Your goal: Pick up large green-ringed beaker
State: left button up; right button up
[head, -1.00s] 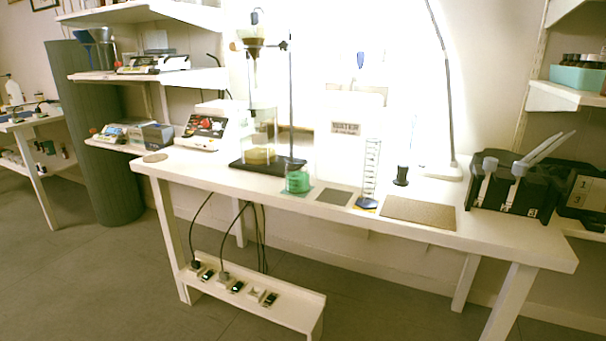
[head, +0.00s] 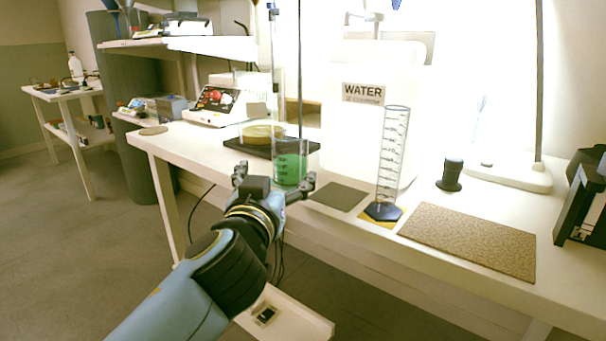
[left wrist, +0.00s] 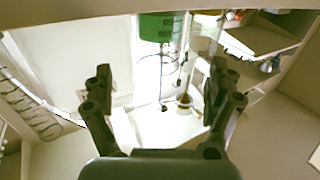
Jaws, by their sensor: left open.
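The beaker with green on it (head: 290,166) stands upright near the front edge of the table, just in front of the black stand base. It also shows in the left wrist view (left wrist: 160,27), cut off by the top edge. My left gripper (head: 274,178) is open, at the table's front edge just before the beaker, with its fingers spread to either side. In the left wrist view my gripper (left wrist: 160,68) has nothing between its fingers, and the beaker is beyond the tips. A second beaker with tan contents (head: 262,132) stands on the stand base. My right gripper is out of view.
A measuring cylinder (head: 392,160) stands right of the beaker, with a dark grey mat (head: 338,196) between them. A WATER container (head: 365,130) is behind. A brown mat (head: 470,240) and a small black object (head: 451,175) are further right.

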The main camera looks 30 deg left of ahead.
aim_at(290, 159)
pick_arm(q)
jog(key=x, duration=1)
jog(key=shift+w+f, duration=0.35)
jog(key=c, duration=1.5)
